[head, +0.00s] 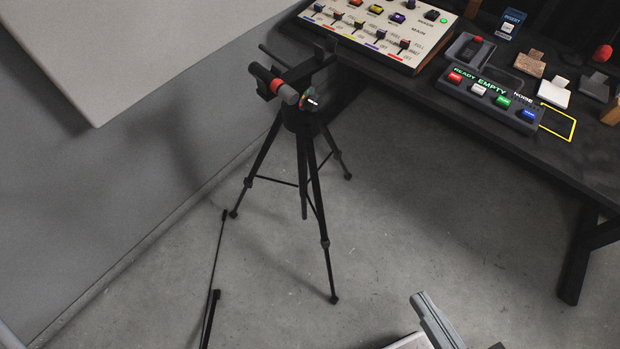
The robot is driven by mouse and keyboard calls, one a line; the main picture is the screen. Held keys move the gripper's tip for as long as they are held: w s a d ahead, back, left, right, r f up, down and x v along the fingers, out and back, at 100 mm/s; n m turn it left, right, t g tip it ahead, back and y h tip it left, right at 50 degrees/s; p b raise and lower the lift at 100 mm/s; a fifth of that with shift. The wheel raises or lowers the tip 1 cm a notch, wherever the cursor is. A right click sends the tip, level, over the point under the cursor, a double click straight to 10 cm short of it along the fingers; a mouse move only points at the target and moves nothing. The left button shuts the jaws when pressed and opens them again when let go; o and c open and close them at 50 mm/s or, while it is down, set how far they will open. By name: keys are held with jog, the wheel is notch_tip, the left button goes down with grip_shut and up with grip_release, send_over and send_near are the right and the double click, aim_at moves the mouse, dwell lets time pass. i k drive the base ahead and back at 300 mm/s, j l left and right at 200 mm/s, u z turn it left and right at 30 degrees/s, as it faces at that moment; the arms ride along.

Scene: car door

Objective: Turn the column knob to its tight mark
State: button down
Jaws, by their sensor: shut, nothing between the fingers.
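A black tripod (303,165) stands on the floor beside the dark table. Its head holds a dark cylinder (265,78) with a red band and a grey end. Just right of that grey end, a small round knob (308,102) shows on the column, with coloured marks and a white pointer. The knob is too small to tell which mark the pointer is at. My gripper cannot be made out in this view. A grey bar (436,320) at the bottom edge, well below and right of the tripod, may be part of my arm.
A cream control panel (375,30) and a button box (490,98) stand on the dark table (560,150). A large grey panel (130,50) hangs at upper left. A thin black rod (215,270) stands left of the tripod. The floor (440,230) right of the tripod is clear.

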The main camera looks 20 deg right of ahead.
aim_at(313, 103)
jog(key=i+l+z, duration=0.65)
jog(key=i+l, duration=0.05)
jog(key=l, duration=0.05)
